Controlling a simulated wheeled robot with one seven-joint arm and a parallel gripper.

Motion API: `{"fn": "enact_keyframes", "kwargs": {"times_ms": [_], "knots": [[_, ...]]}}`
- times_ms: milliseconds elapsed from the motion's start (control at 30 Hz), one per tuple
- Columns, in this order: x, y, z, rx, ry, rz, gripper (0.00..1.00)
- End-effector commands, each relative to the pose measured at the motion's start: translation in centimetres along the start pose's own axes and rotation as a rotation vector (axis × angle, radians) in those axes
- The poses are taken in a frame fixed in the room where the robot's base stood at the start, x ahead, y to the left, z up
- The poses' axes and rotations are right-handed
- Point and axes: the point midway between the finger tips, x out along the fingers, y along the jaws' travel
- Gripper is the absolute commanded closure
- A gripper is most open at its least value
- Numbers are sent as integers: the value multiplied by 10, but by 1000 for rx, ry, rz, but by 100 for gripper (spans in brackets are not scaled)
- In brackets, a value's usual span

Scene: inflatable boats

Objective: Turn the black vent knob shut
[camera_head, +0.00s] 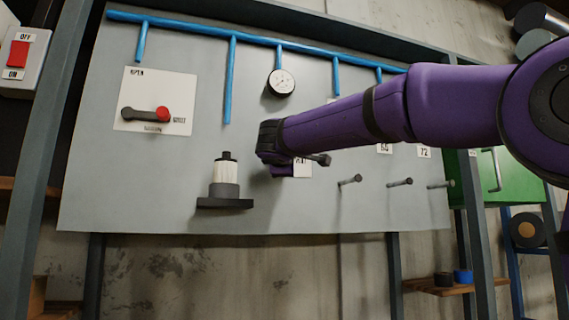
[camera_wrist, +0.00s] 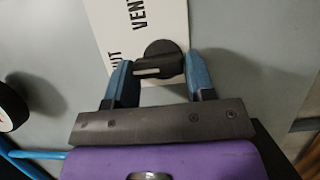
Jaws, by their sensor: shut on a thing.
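The black vent knob (camera_wrist: 159,60) shows in the wrist view on a white label plate (camera_wrist: 128,25) with the letters "VENT" and part of another word. A light line runs across the knob's face, lying nearly level in that view. My gripper (camera_wrist: 160,78) has its two blue fingers on either side of the knob and is shut on it. In the head view my purple arm reaches to the grey panel (camera_head: 330,205), and my gripper (camera_head: 285,168) is at the label plate (camera_head: 303,167). The knob is hidden there behind my arm.
A red-handled lever (camera_head: 145,114) is on the panel's left. A filter cup (camera_head: 224,175) stands on a small dark shelf left of my gripper. A gauge (camera_head: 281,82) hangs above from blue pipes. Several pegs (camera_head: 400,182) stick out at the right.

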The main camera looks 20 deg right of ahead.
Motion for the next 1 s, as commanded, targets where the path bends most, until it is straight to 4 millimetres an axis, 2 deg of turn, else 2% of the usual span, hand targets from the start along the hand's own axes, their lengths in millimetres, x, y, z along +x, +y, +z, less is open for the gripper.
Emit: {"fn": "enact_keyframes", "kwargs": {"times_ms": [200,233,300,333,667,767,1000], "knots": [[-1,3,1,1,0,5,74],[-1,3,1,1,0,5,46],[-1,2,1,1,0,4,30],[0,2,1,1,0,4,26],[-3,1,0,1,1,1,26],[-13,1,0,2,1,2,26],[-56,2,1,2,2,3,26]]}}
